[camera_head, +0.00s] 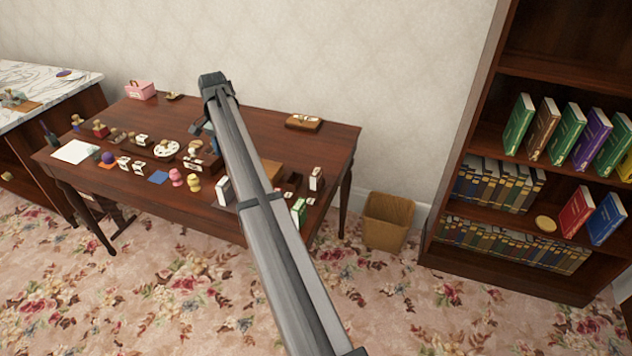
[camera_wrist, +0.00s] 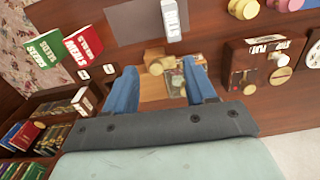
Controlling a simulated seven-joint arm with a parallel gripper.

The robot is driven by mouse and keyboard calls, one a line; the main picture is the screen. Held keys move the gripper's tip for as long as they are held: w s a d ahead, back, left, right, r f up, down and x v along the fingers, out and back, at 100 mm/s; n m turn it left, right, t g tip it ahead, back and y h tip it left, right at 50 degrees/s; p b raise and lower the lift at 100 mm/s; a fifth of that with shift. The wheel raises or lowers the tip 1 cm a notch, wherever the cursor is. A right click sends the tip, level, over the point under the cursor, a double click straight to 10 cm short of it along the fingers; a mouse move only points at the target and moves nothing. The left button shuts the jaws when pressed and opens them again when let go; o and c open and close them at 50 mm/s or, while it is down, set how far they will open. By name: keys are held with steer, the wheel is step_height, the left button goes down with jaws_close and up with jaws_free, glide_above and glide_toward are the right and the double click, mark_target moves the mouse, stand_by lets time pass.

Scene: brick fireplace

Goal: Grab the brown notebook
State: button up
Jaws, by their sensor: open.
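A brown book (camera_head: 543,129) stands upright on the bookcase shelf between green books. A flat light-brown piece (camera_head: 271,170) lies on the desk, partly hidden behind my arm; I cannot tell which is the notebook. In the wrist view, a tan flat surface (camera_wrist: 153,86) shows between my fingers, with small wooden objects (camera_wrist: 157,61) at its far edge. My gripper (camera_wrist: 160,80) is open over the desk, with blue fingers apart and nothing held. In the head view my arm hides most of the gripper; only a bluish part shows.
The dark wooden desk (camera_head: 230,110) is crowded with stamps and small objects. A brown box (camera_head: 304,122) sits at its back right. A wastebasket (camera_head: 388,220) stands between desk and bookcase (camera_head: 480,215). Red (camera_wrist: 83,43) and green (camera_wrist: 45,48) books show at left in the wrist view.

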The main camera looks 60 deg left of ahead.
steer(key=w+d+m, duration=0.1)
steer(key=w+d, duration=0.5)
steer(key=w, duration=0.4)
steer(key=n+t+y, duration=0.1)
steer(key=t+y, duration=0.3)
glide_toward(316, 171)
steer(key=x, duration=0.4)
steer(key=shift+w+a+f, duration=0.15)
steer(key=shift+a+f, duration=0.1)
steer(key=shift+a, duration=0.1)
steer(key=shift+d+x, duration=0.1)
steer(key=shift+x, duration=1.3)
steer(key=shift+d+x, duration=0.15)
steer(key=shift+x, duration=1.25)
steer(key=shift+f, duration=0.15)
steer(key=shift+c, duration=0.4)
jaws_close()
